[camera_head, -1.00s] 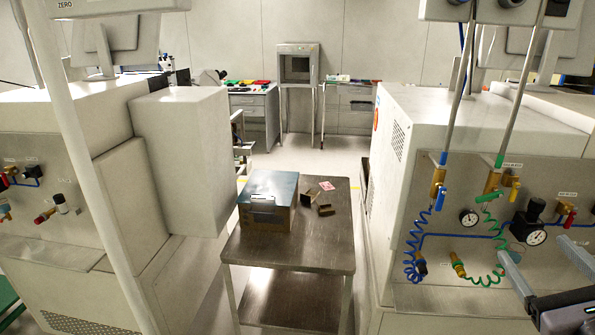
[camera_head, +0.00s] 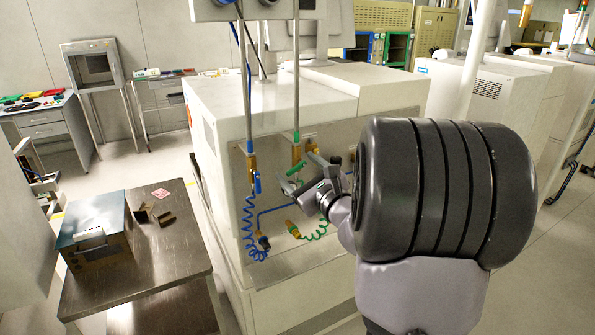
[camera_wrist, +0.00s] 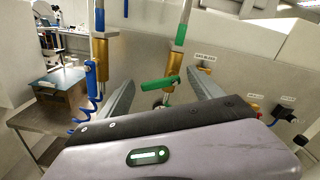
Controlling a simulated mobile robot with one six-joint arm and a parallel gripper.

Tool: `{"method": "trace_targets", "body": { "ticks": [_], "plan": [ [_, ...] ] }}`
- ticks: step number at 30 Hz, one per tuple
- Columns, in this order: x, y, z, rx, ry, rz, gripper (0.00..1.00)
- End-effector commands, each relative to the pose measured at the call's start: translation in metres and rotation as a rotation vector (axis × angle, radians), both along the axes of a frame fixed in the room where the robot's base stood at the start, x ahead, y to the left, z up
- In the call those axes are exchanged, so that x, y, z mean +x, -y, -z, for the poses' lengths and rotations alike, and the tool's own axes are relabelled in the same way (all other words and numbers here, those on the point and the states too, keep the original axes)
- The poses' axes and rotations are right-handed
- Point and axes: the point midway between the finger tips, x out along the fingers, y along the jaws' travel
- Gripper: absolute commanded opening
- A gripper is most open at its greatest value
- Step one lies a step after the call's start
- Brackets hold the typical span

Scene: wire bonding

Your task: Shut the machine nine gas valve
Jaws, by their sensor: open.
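The machine's front panel (camera_head: 330,262) carries several gas fittings. In the wrist view a green valve handle (camera_wrist: 158,85) lies crosswise on a brass valve body (camera_wrist: 178,64) under a steel pipe. It also shows in the head view (camera_head: 296,168). To its left, a blue valve handle (camera_wrist: 91,78) hangs in line with its own pipe. My gripper (camera_wrist: 160,76) is open, with the green handle between its two fingers; I cannot tell whether either touches it. In the head view my gripper (camera_head: 304,172) is at the panel.
Coiled blue (camera_head: 248,228) and green (camera_head: 317,232) hoses hang below the valves. A red handle (camera_wrist: 254,110) is at the right in the wrist view. A steel cart (camera_head: 165,260) with a box (camera_head: 95,240) stands left of the machine, with a floor gap behind it.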

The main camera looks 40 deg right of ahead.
Motion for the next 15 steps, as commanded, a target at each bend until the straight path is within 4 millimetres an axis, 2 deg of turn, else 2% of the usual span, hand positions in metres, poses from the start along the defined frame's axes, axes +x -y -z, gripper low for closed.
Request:
{"method": "trace_targets", "body": {
  "ticks": [1, 10, 13, 15],
  "plan": [
    [-0.0001, 0.0, -0.0001, 0.0, 0.0, 0.0, 0.73],
    [-0.0004, -0.0001, -0.0001, 0.0, 0.0, 0.0, 0.15],
    [-0.0004, -0.0003, -0.0027, 0.031, 0.006, -0.001, 0.13],
    [-0.0003, -0.0008, -0.0086, 0.128, 0.027, -0.001, 0.13]
  ]
}}
